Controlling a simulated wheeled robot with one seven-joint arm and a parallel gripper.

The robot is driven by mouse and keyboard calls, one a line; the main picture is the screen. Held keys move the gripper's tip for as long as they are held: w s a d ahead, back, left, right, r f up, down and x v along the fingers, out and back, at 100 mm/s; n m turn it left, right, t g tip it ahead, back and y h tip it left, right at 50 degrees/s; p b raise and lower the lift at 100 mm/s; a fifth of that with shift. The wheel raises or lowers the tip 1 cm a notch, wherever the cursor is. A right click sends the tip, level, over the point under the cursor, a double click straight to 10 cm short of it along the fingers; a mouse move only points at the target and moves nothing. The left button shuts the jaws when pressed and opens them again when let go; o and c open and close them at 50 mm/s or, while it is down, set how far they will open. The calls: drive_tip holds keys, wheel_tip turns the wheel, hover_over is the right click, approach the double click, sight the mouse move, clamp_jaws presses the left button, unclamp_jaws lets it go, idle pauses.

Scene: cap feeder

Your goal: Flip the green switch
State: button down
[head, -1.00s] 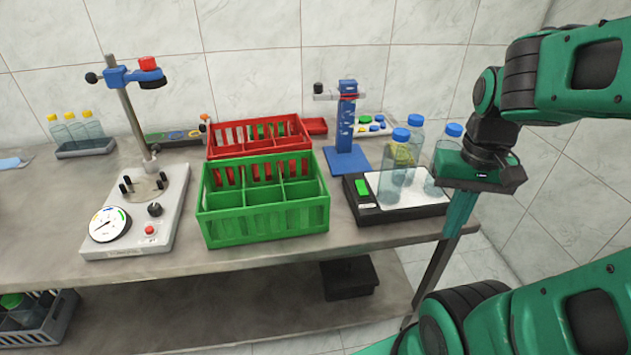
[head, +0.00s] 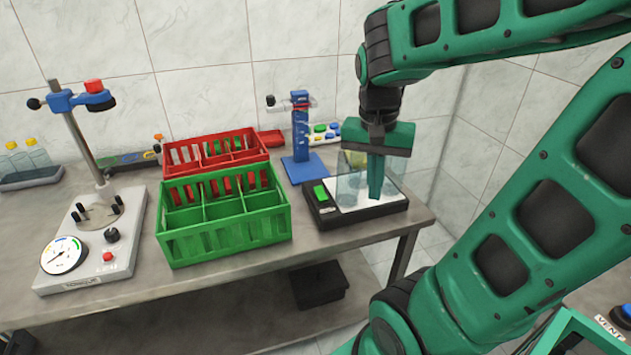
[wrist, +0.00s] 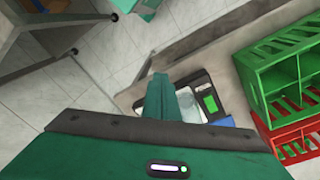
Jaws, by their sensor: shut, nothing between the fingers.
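No part clearly marked as a green switch shows. The black scale (head: 325,213) at the right of the bench has a bright green rectangle (head: 320,193) on its left front; I cannot tell whether this is a switch or a display. It also shows in the wrist view (wrist: 210,103). My gripper (head: 375,196) points down in front of the scale's pale plate, its fingers shut and empty. In the wrist view my gripper (wrist: 159,78) lies left of the green rectangle, apart from it in the picture. Bottles on the plate are partly hidden behind my gripper.
A green crate (head: 224,246) and a red crate (head: 190,152) stand left of the scale. A blue stand (head: 301,135) is behind it. A grey capping device (head: 95,250) stands at the left. A panel lettered VENT (head: 609,327) shows at the lower right.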

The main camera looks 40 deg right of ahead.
drive_tip(key=w+a+m+h, duration=0.1)
drive_tip(key=w+m, duration=0.4)
drive_tip(key=w, duration=0.5)
drive_tip(key=w+a+r+m+h, duration=0.1)
drive_tip(key=w+m, duration=0.3)
drive_tip(key=w, duration=0.5)
drive_tip(key=shift+w+a+r+m+t, duration=0.3)
drive_tip(key=shift+w+a+m, duration=0.1)
drive_tip(key=shift+a, duration=0.15)
drive_tip(key=shift+f, duration=0.1)
hover_over(321, 190)
drive_tip(key=a, duration=0.2)
drive_tip(key=f, duration=1.2)
drive_tip(key=shift+s+d, duration=0.2)
drive_tip(key=shift+d, duration=0.05)
drive_tip(key=shift+w+f, duration=0.2)
drive_tip(key=shift+f, duration=0.4)
drive_tip(key=shift+d, duration=0.1)
